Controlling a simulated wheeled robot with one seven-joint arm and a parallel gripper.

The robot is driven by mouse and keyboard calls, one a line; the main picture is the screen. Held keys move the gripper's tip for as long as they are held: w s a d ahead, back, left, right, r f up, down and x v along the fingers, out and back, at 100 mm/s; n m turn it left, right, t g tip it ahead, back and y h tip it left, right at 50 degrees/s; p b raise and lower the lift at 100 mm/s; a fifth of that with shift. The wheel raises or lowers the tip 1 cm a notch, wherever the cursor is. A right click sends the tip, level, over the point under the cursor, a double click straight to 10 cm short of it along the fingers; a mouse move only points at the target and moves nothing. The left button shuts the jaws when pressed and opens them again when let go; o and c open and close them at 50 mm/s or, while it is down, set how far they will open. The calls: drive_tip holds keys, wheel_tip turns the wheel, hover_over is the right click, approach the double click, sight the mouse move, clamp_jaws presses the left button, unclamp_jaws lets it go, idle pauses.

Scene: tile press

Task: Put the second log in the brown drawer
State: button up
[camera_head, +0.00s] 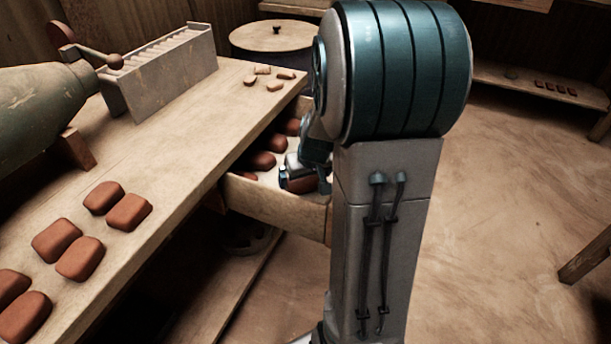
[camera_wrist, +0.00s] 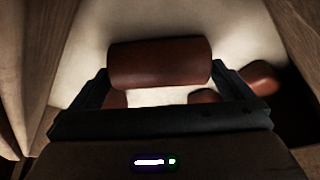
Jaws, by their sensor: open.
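The open brown drawer (camera_head: 275,203) sticks out from under the workbench and holds several reddish-brown logs (camera_head: 262,160). My gripper (camera_head: 300,177) is low inside the drawer near its front. In the wrist view its two open fingers (camera_wrist: 158,78) stand at either end of one log (camera_wrist: 159,62), which lies on the drawer's pale floor. Small gaps seem to show between fingers and log; contact cannot be told. In the head view a log (camera_head: 303,185) shows partly beneath my gripper. Which log is the second one cannot be told.
Several more reddish-brown blocks (camera_head: 80,258) lie on the workbench (camera_head: 165,150). A grey box with slats (camera_head: 165,75) and a large green-grey machine (camera_head: 40,105) stand at its back left. A round lidded barrel (camera_head: 272,38) is behind.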

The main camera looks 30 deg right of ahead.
drive_tip(key=d+p+v, duration=0.1)
drive_tip(key=p+v, duration=0.2)
drive_tip(key=v, duration=0.8)
drive_tip(key=shift+n+g+y, duration=0.4)
drive_tip(key=shift+g, duration=0.1)
drive_tip(key=s+a, duration=0.1)
drive_tip(key=a, duration=0.1)
drive_tip(key=s+a, duration=0.2)
drive_tip(key=a, duration=0.1)
drive_tip(key=s+a, duration=0.1)
drive_tip(key=a, duration=0.2)
drive_tip(key=shift+s+a+r, duration=0.15)
drive_tip(key=shift+r, duration=0.15)
drive_tip(key=s+a+g, duration=0.2)
drive_tip(key=s+a, duration=0.4)
drive_tip(key=s, duration=0.3)
drive_tip(key=shift+a+n, duration=0.2)
drive_tip(key=shift+n, duration=0.2)
drive_tip(key=shift+f, duration=0.1)
